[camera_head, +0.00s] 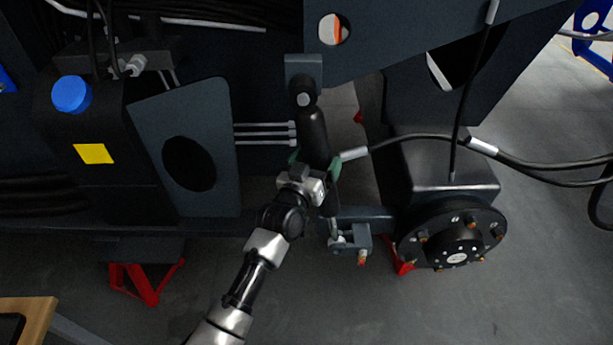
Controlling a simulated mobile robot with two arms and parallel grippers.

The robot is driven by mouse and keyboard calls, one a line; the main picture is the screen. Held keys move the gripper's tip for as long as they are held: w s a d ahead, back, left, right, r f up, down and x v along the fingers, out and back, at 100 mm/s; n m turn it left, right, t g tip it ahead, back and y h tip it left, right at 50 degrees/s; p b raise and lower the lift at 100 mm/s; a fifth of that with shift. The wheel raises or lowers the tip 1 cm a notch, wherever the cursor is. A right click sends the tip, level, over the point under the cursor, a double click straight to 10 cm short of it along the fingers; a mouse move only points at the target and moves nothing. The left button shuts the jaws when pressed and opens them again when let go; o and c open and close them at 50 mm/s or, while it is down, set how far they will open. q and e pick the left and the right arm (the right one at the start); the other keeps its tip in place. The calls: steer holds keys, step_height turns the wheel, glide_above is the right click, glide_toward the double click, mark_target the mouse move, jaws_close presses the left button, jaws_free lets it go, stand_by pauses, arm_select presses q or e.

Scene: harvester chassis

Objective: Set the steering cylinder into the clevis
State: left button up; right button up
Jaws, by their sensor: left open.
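The steering cylinder (313,128) is a black tube hanging from a grey bracket (304,70) at its upper end. Its rod runs down to the clevis (352,240), a small grey bracket beside the hub. The rod's lower end shows at the clevis, but I cannot tell whether it sits fully between the clevis plates. My left gripper (315,164) is open, with its green fingertips on either side of the cylinder's lower part. The gripper body hides part of the cylinder. My right gripper is not in view.
A black hub (454,238) with studs stands right of the clevis. A hose (410,139) runs from the cylinder to the right. A dark plate with an oval hole (187,125) and a blue-capped tank (85,140) stand left. Red stands (146,284) support the chassis. The front floor is mostly clear.

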arm_select(q)
steer(key=r+v, duration=0.1)
steer(key=v, duration=0.8)
steer(key=shift+s+f, duration=0.3)
steer(key=shift+f, duration=0.2)
steer(key=shift+a, duration=0.1)
steer(key=s+a+f+g+y+p, duration=0.1)
steer(key=s+a+f+g+y, duration=0.1)
steer(key=f, duration=0.7)
steer(key=s+a+f+g+y+p, duration=0.1)
steer(key=s+a+f+g+p, duration=0.1)
steer(key=f, duration=0.7)
steer(key=s+a+f+g+y+p, duration=0.1)
steer(key=s+a+f+g, duration=0.15)
steer(key=s+f, duration=0.4)
steer(key=s+a+f+g+y, duration=0.2)
steer(key=s+a+f, duration=0.2)
steer(key=f, duration=0.5)
steer(key=s+a+f+g+y+p, duration=0.1)
steer(key=s+a+f+g, duration=0.1)
steer(key=s, duration=0.8)
steer(key=s+a+f+g, duration=0.3)
steer(key=s+a+f, duration=0.2)
steer(key=s, duration=0.4)
steer(key=s+a+f+n+g+y+p, duration=0.1)
steer(key=s+a+f, duration=0.3)
steer(key=s, duration=0.6)
steer(key=shift+s+a+f+g+y+p, duration=0.25)
steer(key=shift+s+f+g+y+p, duration=0.15)
steer(key=shift+g, duration=0.35)
